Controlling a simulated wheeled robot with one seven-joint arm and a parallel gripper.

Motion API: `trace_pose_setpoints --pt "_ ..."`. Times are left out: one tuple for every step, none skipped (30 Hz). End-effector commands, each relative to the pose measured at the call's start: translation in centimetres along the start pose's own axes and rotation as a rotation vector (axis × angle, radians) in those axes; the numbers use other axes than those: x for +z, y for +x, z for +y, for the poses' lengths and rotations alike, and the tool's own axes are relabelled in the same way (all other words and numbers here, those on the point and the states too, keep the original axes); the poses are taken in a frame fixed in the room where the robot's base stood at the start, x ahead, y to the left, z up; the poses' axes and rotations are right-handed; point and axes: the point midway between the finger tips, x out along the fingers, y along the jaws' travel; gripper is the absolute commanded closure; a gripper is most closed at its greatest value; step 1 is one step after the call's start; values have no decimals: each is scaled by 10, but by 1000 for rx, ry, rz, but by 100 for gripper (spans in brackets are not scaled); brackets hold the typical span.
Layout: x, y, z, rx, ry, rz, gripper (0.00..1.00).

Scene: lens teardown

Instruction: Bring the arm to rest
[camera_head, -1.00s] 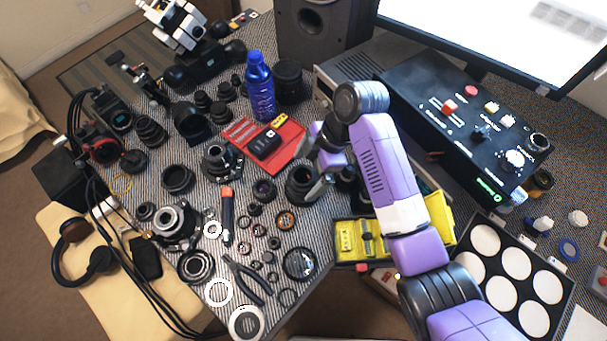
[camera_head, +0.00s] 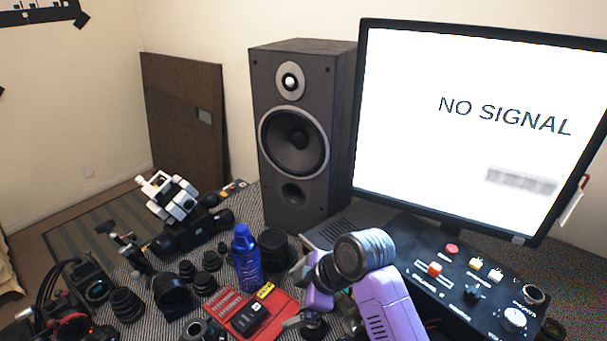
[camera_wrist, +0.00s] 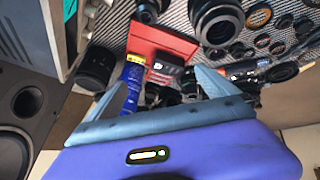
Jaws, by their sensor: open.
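My arm is purple with a grey wrist, and it rises from the bottom edge in the head view. My gripper (camera_head: 294,296) is open and stands above the table, just right of the red case (camera_head: 231,301). In the wrist view my gripper (camera_wrist: 162,78) shows two grey-blue fingers spread apart. I see nothing held between them. The blue bottle (camera_wrist: 131,84) and the red case (camera_wrist: 160,42) show beyond the fingers. The lower part of my arm is out of the head view.
A tall speaker (camera_head: 270,130) and a monitor (camera_head: 450,130) reading "NO SIGNAL" stand behind my arm. A black control box (camera_head: 450,285) is at the right. The blue bottle (camera_head: 245,262) is close left of my gripper. Several lens parts crowd the left of the table.

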Motion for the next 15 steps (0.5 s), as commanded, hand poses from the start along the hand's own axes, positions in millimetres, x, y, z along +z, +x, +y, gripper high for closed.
trace_pose_setpoints --pt "-3 1 8 74 62 34 3" --pt "-6 0 13 123 101 58 3" --pt "-7 0 19 185 157 91 3" --pt "-7 -1 22 231 201 119 3" --pt "-7 -3 24 277 245 148 3" --pt "-5 -5 26 337 305 188 3" --pt "-3 -8 26 381 352 218 3" --pt "0 -11 25 422 396 248 3" --pt "5 -15 22 475 451 287 3" --pt "8 -19 19 511 491 316 3" --pt "13 -23 16 547 530 343 3" --pt "19 -30 11 592 580 379 3" --pt "24 -34 6 625 614 404 3" --pt "29 -40 1 655 646 430 3" --pt "36 -48 -7 696 687 461 3"
